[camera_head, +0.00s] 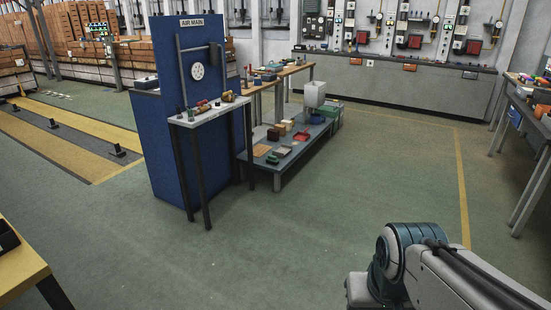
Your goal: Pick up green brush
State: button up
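A small dark green object (272,159) lies on the near end of the low blue-grey bench (283,172), near the middle of the view. It may be the green brush, but it is too small to tell. A paler green-grey item (283,151) lies just behind it. My arm shows at the lower right, far from the bench. My gripper is out of view.
A tall blue panel (190,110) and a narrow white-topped stand (215,112) with small items stand left of the bench. A red tray (302,136) and a white container (314,95) are on the bench. The green floor in front and to the right is clear.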

aim_at(271, 160)
jog(key=z, duration=0.25)
jog(key=i, duration=1.25)
jog(key=z, duration=0.3)
jog(key=i, duration=3.2)
jog(key=u, duration=0.85)
jog(key=i, duration=1.75)
jog(key=u, duration=1.05)
jog(key=i, duration=0.7)
jog(key=u, duration=0.2)
